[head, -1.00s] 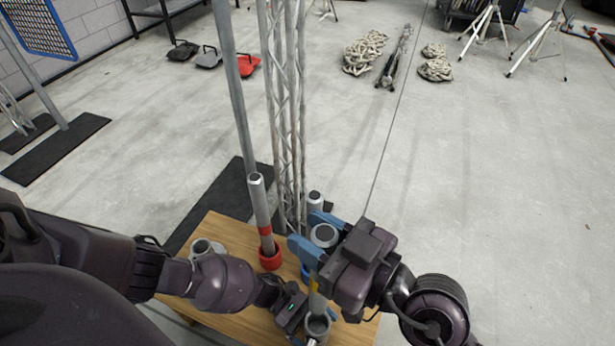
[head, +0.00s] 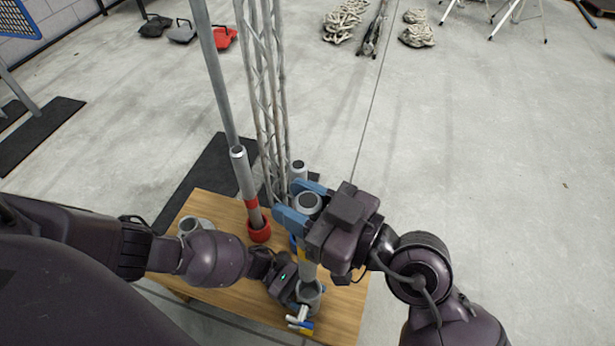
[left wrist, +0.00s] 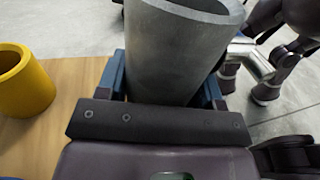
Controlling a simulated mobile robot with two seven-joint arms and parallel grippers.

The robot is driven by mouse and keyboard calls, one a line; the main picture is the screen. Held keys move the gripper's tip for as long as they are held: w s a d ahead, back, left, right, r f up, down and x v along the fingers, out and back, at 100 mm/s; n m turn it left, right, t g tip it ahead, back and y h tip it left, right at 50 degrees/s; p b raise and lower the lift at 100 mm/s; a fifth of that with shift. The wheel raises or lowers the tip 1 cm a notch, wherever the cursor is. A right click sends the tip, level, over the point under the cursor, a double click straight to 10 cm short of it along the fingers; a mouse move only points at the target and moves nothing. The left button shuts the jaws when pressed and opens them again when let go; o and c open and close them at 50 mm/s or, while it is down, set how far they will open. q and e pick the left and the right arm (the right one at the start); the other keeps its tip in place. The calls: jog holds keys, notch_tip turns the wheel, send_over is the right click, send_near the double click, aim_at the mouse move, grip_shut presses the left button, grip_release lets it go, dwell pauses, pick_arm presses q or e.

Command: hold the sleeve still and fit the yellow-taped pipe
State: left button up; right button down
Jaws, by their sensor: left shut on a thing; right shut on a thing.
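My right gripper (head: 306,208) is shut on the yellow-taped pipe (head: 307,271), high up near its open top. The pipe stands about upright, and its yellow tape (head: 303,255) shows below the fingers. A grey sleeve (head: 312,294) is directly under the pipe at the table's front. My left gripper (head: 304,296) is shut on this sleeve. In the left wrist view the sleeve (left wrist: 175,60) sits between the blue fingers, with its rim open at the top. I cannot tell whether the pipe's lower end is inside the sleeve.
A red-taped pipe (head: 244,180) stands in a red socket (head: 259,232). Another pipe (head: 298,169) stands behind my right gripper. A grey socket (head: 189,226) is at the table's left, and a yellow socket (left wrist: 24,85) shows in the left wrist view. Truss (head: 268,100) rises behind the table.

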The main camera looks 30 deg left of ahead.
jog(key=shift+f+n+g, duration=0.45)
jog(key=shift+n+g, duration=0.15)
jog(key=shift+g, duration=0.3)
jog(key=shift+s+d+f+n+g+h, duration=0.15)
jog(key=shift+f+n+g, duration=0.2)
jog(key=shift+g, duration=0.3)
jog(key=shift+f+n+g+h, duration=0.1)
jog(key=shift+n+g+h, duration=0.05)
jog(key=shift+n+g, duration=0.4)
send_over(300, 256)
jog(key=w, duration=0.1)
jog(key=shift+w+a+f, duration=0.1)
jog(key=shift+a+f, duration=0.15)
jog(key=shift+f, duration=0.85)
jog(key=shift+a+f, duration=0.2)
jog(key=shift+f, duration=0.85)
jog(key=shift+f, duration=1.9)
jog(key=shift+f, duration=0.45)
jog(key=shift+f, duration=0.2)
jog(key=shift+f, duration=1.8)
jog(key=shift+f, duration=0.45)
jog(key=c, duration=0.7)
grip_release()
